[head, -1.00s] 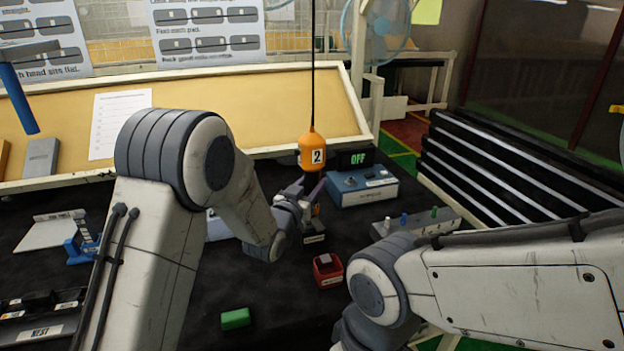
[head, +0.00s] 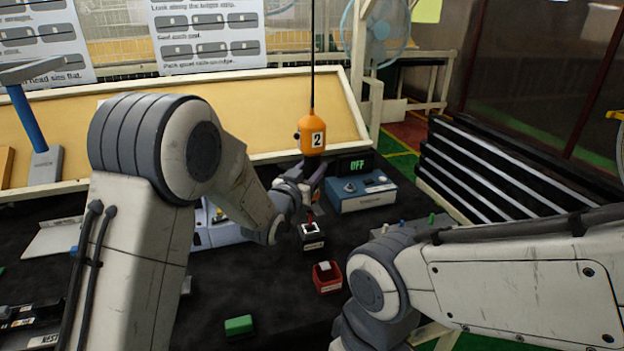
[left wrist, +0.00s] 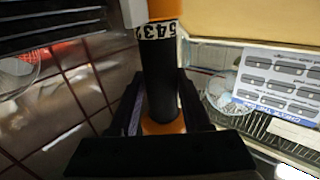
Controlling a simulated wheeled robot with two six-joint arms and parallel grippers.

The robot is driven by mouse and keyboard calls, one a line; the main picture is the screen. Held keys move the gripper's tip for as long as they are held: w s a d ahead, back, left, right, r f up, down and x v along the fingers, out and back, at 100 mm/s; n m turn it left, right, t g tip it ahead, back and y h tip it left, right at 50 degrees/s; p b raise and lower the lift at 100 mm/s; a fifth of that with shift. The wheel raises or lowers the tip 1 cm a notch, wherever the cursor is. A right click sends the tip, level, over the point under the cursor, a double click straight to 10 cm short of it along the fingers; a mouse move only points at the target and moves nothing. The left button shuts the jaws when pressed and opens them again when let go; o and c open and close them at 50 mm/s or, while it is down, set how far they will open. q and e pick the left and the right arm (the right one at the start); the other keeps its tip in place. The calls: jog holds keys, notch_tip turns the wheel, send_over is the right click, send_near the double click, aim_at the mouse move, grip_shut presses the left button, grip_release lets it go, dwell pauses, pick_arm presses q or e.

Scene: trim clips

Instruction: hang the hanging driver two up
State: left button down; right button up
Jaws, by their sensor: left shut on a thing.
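The hanging driver two (head: 312,133) is orange with a "2" label and hangs on a black cord in the head view. My left gripper (head: 309,186) is shut on its dark grip, below the orange part. The left wrist view shows the black grip (left wrist: 160,85) between the fingers, with an orange band at the far end and a number scale near the top. Its lower end is partly hidden by the gripper and seems to be above a small black holder (head: 312,243) on the bench. My right arm shows at the right, but its gripper is out of view.
A blue box (head: 362,196) with a display reading "OFF" stands right of the driver. A red bin (head: 327,277) and a green block (head: 239,325) lie in front. A tan sloped board (head: 240,110) runs along the back. Dark bench shows between them.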

pick_arm(q)
notch_tip(320, 180, up, 21)
jog(key=p, duration=1)
jog(key=shift+s+p, duration=0.1)
jog(key=shift+p, duration=0.3)
jog(key=shift+f+b, duration=0.4)
jog(key=shift+b, duration=0.35)
jog(key=shift+s+b, duration=0.15)
jog(key=shift+b, duration=0.5)
jog(key=shift+r+p, duration=0.7)
jog(key=shift+r, duration=0.5)
jog(key=shift+b, duration=0.35)
